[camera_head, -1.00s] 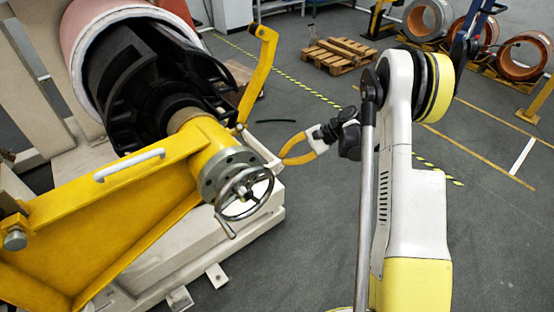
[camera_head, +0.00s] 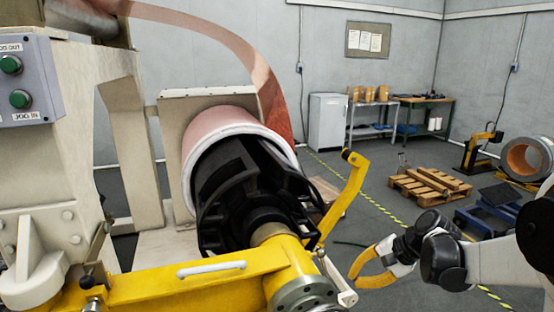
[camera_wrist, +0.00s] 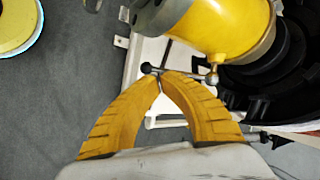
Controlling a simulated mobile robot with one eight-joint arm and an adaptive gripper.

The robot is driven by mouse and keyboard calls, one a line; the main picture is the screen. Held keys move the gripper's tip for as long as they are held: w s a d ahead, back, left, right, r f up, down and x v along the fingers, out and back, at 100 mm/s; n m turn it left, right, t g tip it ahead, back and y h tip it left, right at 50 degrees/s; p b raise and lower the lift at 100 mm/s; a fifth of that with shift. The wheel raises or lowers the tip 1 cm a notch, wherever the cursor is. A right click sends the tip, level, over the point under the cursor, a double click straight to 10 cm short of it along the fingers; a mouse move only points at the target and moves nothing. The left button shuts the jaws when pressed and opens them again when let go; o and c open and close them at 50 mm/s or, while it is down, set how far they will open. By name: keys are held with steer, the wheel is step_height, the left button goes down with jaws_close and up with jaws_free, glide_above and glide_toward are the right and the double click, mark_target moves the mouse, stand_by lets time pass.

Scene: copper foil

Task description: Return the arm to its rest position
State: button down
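My gripper (camera_head: 357,275) shows at the lower right of the head view, with curved yellow fingers at the end of my white and black arm. In the wrist view my gripper (camera_wrist: 160,80) has its two fingertips together, with nothing visible between them. A thin dark rod with ball ends lies just past the tips in that view. The gripper is apart from the yellow machine arm (camera_head: 205,278) in the head view.
A copper foil coil (camera_head: 215,132) sits on the black mandrel (camera_head: 250,190) at centre. A yellow lever (camera_head: 342,195) stands close to my gripper. A control box with green buttons (camera_head: 30,85) is at upper left. Pallets (camera_head: 428,186) lie on open floor at right.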

steer(key=s+a+r+n+t+h, duration=0.1)
steer(key=s+r+n+h, duration=0.2)
steer(key=s, duration=0.8)
steer(key=s+a+r+n+t+h, duration=0.1)
steer(key=s+r+n, duration=0.4)
steer(key=s, duration=0.6)
steer(key=shift+s+a+n+t+h, duration=0.4)
steer(key=shift+t+h, duration=0.4)
steer(key=shift+h, duration=0.4)
steer(key=shift+w+d, duration=0.1)
steer(key=shift+w, duration=0.05)
